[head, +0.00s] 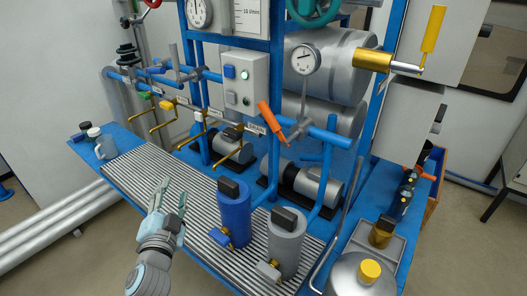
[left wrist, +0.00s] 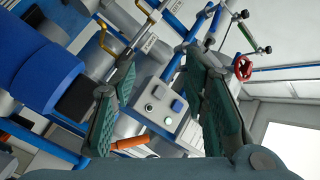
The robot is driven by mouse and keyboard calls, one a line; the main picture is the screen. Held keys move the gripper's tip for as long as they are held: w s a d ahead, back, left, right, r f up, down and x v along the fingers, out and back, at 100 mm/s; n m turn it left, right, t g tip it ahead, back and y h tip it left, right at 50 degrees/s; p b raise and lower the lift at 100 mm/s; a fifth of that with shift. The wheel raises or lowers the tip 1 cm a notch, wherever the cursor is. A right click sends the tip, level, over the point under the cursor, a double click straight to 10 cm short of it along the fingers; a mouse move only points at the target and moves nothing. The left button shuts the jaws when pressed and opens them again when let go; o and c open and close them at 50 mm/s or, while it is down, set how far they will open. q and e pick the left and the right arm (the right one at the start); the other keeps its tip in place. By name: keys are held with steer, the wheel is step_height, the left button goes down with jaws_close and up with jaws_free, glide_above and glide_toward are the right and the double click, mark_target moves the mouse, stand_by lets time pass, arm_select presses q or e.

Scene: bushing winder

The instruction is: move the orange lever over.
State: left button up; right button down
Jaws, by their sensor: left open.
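The orange lever (head: 268,118) sits on a grey valve at the end of a blue pipe in the middle of the head view. Its handle leans up and to the left from the valve. My left gripper (head: 175,191) is open and empty, above the grated bench, to the left of and well below the lever in the picture. In the left wrist view, an orange handle (left wrist: 130,142) shows low behind the left finger of the open gripper (left wrist: 160,56); they look apart. My right gripper is not in view.
A blue cylinder (head: 234,214) and a grey cylinder (head: 286,242) stand on the grating right of the gripper. Yellow bent handles (head: 163,123) hang left of the lever. A grey control box (head: 245,82) is above it. The grating's left part is clear.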

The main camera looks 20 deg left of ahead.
arm_select(q)
steer(key=w+d+r+m+t+h, duration=0.3)
steer(key=r+m+h, duration=0.3)
steer(key=r+m, duration=0.2)
steer(key=w+d+r+m+t+h, duration=0.3)
steer(key=d+r+m+h, duration=0.15)
steer(key=r+m, duration=0.35)
steer(key=m+g+h, duration=0.6)
steer(key=m+g, duration=0.2)
steer(key=m, duration=0.6)
glide_toward(263, 114)
steer(key=x, duration=1.1)
steer(key=shift+w+b, duration=0.2)
steer(key=shift+b, duration=0.2)
jaws_close()
